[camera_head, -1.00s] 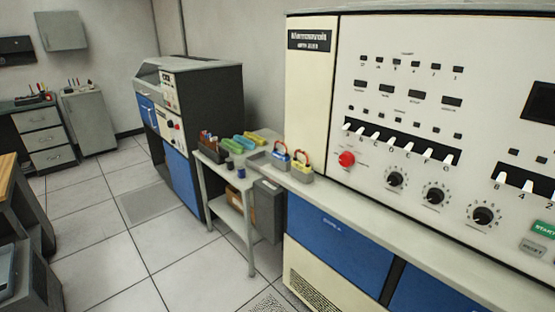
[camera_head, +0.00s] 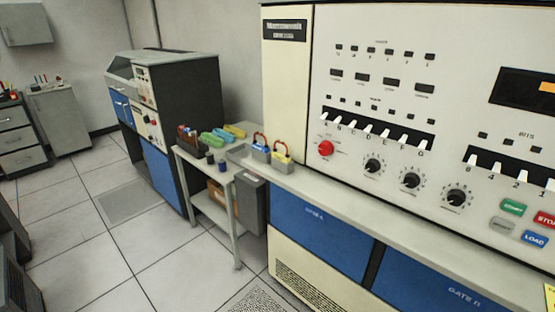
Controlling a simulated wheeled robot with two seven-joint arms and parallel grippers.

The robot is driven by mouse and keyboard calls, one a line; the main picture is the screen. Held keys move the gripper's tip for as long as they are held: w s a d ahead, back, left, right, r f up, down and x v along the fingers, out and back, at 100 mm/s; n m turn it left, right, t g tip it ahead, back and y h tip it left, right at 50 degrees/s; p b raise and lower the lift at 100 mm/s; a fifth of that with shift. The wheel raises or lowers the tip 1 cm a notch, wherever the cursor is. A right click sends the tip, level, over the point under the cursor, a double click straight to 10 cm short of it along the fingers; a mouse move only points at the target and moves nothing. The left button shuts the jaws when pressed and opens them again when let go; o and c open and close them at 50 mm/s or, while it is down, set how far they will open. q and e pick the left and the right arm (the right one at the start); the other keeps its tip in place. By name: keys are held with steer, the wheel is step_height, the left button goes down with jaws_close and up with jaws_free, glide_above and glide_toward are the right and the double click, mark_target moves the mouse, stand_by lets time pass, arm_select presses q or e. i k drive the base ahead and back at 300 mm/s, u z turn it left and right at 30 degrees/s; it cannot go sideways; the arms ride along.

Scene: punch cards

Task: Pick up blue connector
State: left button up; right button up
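A small blue connector with a red-brown looped handle (camera_head: 260,152) stands on the grey ledge at the left end of the large control console. A matching yellow connector (camera_head: 282,156) with a similar loop stands just to its right. Both look upright in or on a low grey holder, whose details are too small to tell. Neither of my grippers shows in the head view, and nothing is seen touching the connectors.
The console (camera_head: 380,100) with switches, dials and a red knob (camera_head: 326,148) fills the right side. A grey side table (camera_head: 184,151) holds green and yellow items and small dark cups. A machine with blue panels (camera_head: 160,175) stands behind it.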

mark_target(259, 151)
steer(key=u, duration=0.05)
steer(key=k, duration=0.4)
steer(key=z, duration=0.1)
steer(key=i, duration=1)
steer(key=z, duration=0.9)
